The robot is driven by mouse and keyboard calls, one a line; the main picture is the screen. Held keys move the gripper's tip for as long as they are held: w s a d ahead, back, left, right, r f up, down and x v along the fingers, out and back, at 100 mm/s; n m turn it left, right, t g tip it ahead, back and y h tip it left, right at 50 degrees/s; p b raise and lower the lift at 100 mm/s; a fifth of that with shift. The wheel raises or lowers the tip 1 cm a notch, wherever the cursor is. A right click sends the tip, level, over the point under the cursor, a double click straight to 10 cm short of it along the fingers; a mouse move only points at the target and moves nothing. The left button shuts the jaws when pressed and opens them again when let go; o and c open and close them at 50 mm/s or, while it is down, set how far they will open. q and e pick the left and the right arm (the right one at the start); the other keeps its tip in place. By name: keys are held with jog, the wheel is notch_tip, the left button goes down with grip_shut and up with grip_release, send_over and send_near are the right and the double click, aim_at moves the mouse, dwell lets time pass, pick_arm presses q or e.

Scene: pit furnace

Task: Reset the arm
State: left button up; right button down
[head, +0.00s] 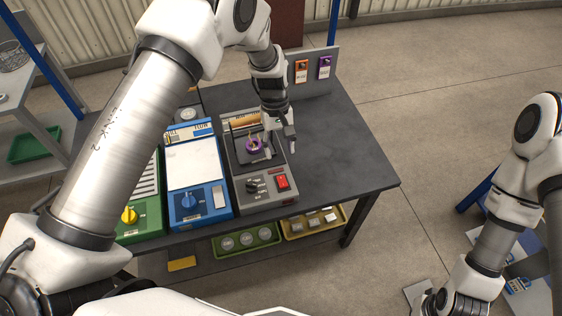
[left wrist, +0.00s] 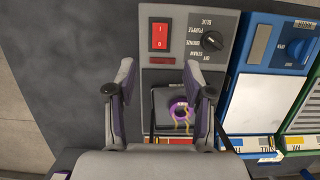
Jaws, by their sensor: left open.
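My left gripper (head: 287,146) hangs over the right side of the grey pit furnace (head: 272,191) on the dark table. In the left wrist view its two fingers (left wrist: 163,85) are spread apart and empty, above the furnace. A purple ring-shaped piece (head: 254,145) with yellowish prongs sits in the furnace's dark square opening. It also shows between the fingers in the left wrist view (left wrist: 180,112). The furnace has a red switch (head: 282,182) and a black knob (head: 252,186). My right arm is at the right edge of the head view, and its gripper's fingers do not show.
A blue machine (head: 205,203) and a green machine (head: 140,228) stand left of the furnace. An upright panel (head: 313,72) holds an orange and a purple tag. The table's right part (head: 345,160) is clear. A green tray (head: 232,251) and a yellow tray (head: 300,233) sit below.

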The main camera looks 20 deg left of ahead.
pick_arm(q)
jog(key=shift+w+r, duration=0.1)
jog(key=shift+r, duration=0.15)
jog(key=s+a+f+g, duration=0.1)
jog(key=s+f, duration=0.1)
jog(key=s, duration=0.1)
jog(key=s+f+g, duration=0.1)
jog(key=s+f, duration=0.2)
jog(key=s, duration=0.1)
jog(key=s+a+f, duration=0.1)
jog(key=s+f, duration=0.1)
jog(key=s, duration=0.1)
jog(key=shift+s+a+f+n+g, duration=0.2)
jog(key=shift+a+f+n+g, duration=0.1)
jog(key=shift+g, duration=0.1)
jog(key=s+a+f+m+t, duration=0.2)
jog(key=s+a+m, duration=0.1)
jog(key=s, duration=0.6)
jog(key=s+a+f+m+t+y, duration=0.1)
jog(key=s+a+f+m+t, duration=0.1)
jog(key=s, duration=0.8)
jog(key=shift+a+f+m+t+y, duration=0.35)
jog(key=shift+f+m+t, duration=0.25)
jog(key=shift+m, duration=0.4)
